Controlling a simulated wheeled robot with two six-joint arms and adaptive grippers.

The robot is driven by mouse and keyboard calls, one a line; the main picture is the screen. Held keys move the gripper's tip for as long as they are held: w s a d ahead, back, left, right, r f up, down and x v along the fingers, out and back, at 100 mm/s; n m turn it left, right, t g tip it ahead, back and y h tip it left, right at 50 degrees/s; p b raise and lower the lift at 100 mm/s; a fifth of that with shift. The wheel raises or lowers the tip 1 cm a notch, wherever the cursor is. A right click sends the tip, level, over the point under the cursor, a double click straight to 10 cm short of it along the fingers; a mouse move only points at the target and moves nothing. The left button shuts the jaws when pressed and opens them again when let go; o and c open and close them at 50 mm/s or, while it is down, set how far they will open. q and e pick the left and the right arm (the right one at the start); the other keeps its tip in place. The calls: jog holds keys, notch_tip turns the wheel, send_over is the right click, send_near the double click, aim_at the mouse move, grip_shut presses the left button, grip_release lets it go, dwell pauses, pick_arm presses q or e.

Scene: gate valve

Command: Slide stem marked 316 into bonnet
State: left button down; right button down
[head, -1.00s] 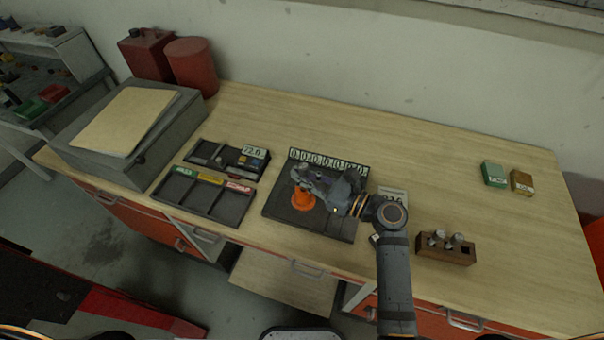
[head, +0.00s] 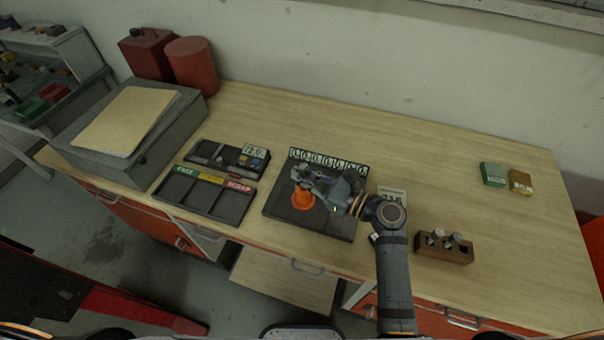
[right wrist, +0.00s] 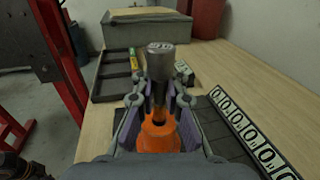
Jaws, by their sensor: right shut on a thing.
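My right gripper (head: 303,179) is over the orange bonnet (head: 303,200), which stands upright on the dark mat (head: 328,226). In the right wrist view, the gripper (right wrist: 160,98) is shut on a grey metal stem (right wrist: 160,66) with a thick, marked top; the mark is too small to read. The stem is roughly upright, with its thin lower part running down toward the top of the bonnet (right wrist: 158,138). I cannot tell whether its lower end is inside the bonnet. My left gripper is not in view.
A wooden block (head: 444,248) with two stems and an empty hole stands at the right. A card (head: 394,196) lies behind my right arm. A sorting tray (head: 205,196) and a gauge tray (head: 226,157) lie left of the mat. The back right table is mostly clear.

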aim_at(302, 187)
jog(key=shift+f+b, duration=1.35)
jog(key=shift+f, duration=0.85)
dwell(1.5)
jog(key=c, duration=1.3)
grip_release()
jog(key=shift+f, duration=0.1)
jog(key=shift+s, duration=0.1)
jog(key=v, duration=1.1)
jog(key=shift+f, duration=0.1)
jog(key=shift+d, duration=0.5)
jog(key=shift+s, duration=0.1)
jog(key=shift+r, duration=0.25)
